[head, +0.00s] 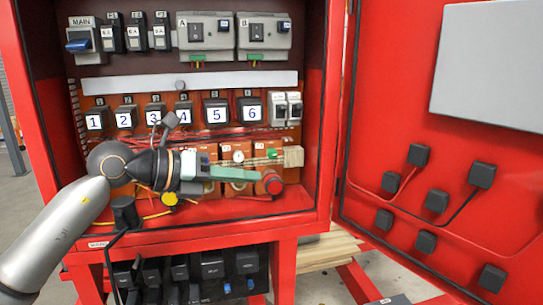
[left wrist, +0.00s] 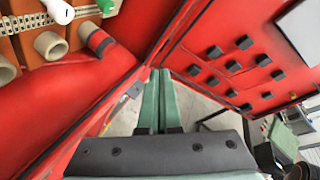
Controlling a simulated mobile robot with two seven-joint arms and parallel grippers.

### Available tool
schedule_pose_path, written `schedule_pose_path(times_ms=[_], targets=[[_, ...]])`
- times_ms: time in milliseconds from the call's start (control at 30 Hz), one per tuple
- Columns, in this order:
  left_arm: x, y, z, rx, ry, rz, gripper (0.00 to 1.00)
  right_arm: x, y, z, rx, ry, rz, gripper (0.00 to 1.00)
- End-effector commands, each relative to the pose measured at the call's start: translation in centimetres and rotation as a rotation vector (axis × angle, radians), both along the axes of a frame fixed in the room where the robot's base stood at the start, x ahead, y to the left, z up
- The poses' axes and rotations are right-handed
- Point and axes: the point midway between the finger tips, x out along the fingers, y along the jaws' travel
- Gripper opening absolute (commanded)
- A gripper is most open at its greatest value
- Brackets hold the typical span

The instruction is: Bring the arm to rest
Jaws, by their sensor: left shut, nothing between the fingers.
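My left arm (head: 60,235) reaches in from the left to the front of the open red cabinet (head: 322,120). My left gripper (head: 250,172) points to the right, in front of the lower row of orange modules. Its green fingers also show in the left wrist view (left wrist: 156,85), lying side by side, shut with nothing between them. In the head view the gripper and wrist hide part of the lower modules and wiring. My right gripper is not in view.
The cabinet door (head: 380,190) stands open at the right, with black blocks on it. Numbered switches (head: 216,112) line the middle row. Black units fill the shelf below the cabinet. Wooden boards (head: 325,252) lie at the lower right. Grey floor (left wrist: 205,98) shows beyond the fingertips.

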Motion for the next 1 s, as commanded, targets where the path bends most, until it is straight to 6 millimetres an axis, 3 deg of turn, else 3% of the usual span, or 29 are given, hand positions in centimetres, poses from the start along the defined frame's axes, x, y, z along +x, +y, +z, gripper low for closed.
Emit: schedule_pose_path(times_ms=[100, 267, 467, 567, 667, 800, 867, 1000], targets=[[-2.0, -2.8, -2.9, -0.231, 0.138, -0.093, 0.00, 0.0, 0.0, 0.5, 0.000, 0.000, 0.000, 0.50], [-3.8, -4.1, -5.5, -0.562, 0.324, -0.123, 0.00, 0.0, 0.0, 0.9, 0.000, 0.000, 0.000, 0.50], [-4.1, -2.4, -9.4, -0.977, 0.578, -0.019, 0.00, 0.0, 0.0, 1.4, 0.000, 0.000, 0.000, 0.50], [-4.0, -0.5, -12.6, -1.171, 0.712, 0.092, 0.00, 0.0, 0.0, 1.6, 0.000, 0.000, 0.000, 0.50], [-4.1, 1.7, -16.8, -1.347, 0.849, 0.240, 0.00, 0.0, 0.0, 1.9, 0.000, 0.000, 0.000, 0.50], [-5.6, 5.0, -24.2, -1.559, 1.042, 0.501, 0.00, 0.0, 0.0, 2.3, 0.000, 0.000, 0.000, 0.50], [-6.9, 6.4, -27.8, -1.635, 1.126, 0.629, 0.00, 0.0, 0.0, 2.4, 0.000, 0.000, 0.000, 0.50], [-12.0, 9.2, -36.5, -1.769, 1.322, 0.963, 0.00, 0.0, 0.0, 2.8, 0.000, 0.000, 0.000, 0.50]])
